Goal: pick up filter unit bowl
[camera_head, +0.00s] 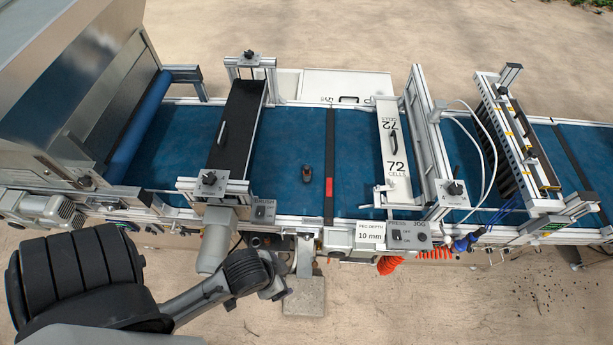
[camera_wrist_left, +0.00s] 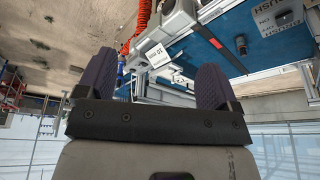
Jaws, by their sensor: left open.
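A small blue unit (camera_head: 468,242), which I take to be the filter unit with its bowl, hangs at the front side of the conveyor, right of the orange coiled hose. A small blue part also shows beside the hose in the left wrist view (camera_wrist_left: 121,66); I cannot make out the bowl clearly. My left gripper (camera_wrist_left: 155,80) is open, with nothing seen between its two dark fingers. In the head view my left arm reaches low in front of the conveyor, well left of the blue unit. My right gripper is not in view.
The blue conveyor belt (camera_head: 280,150) runs across, with a small dark orange-tipped object (camera_head: 307,174) on it.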

